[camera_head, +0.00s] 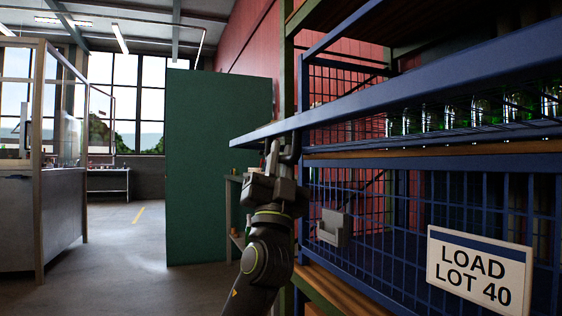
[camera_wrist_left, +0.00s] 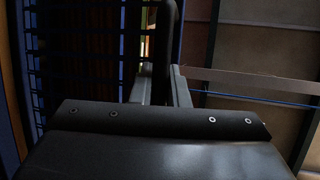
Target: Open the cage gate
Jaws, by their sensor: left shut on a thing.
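The blue cage gate (camera_head: 398,108) has a thick top rail and wire mesh, and fills the right side of the head view. Its rail reaches left to an end beside my left arm. A dark handle (camera_head: 291,150) hangs below the rail near that end. My left gripper (camera_head: 276,160) is shut on the handle. In the left wrist view the dark handle bar (camera_wrist_left: 165,45) stands upright between my two grey fingers (camera_wrist_left: 161,88). Whether the gate stands ajar is hard to tell. My right gripper is not in view.
Green bottles (camera_head: 480,107) stand in a row behind the rail. A "LOAD LOT 40" sign (camera_head: 477,270) hangs on the lower mesh, with a grey box (camera_head: 333,227) left of it. A tall green panel (camera_head: 215,165) stands behind my left arm. The floor (camera_head: 125,240) at left is clear.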

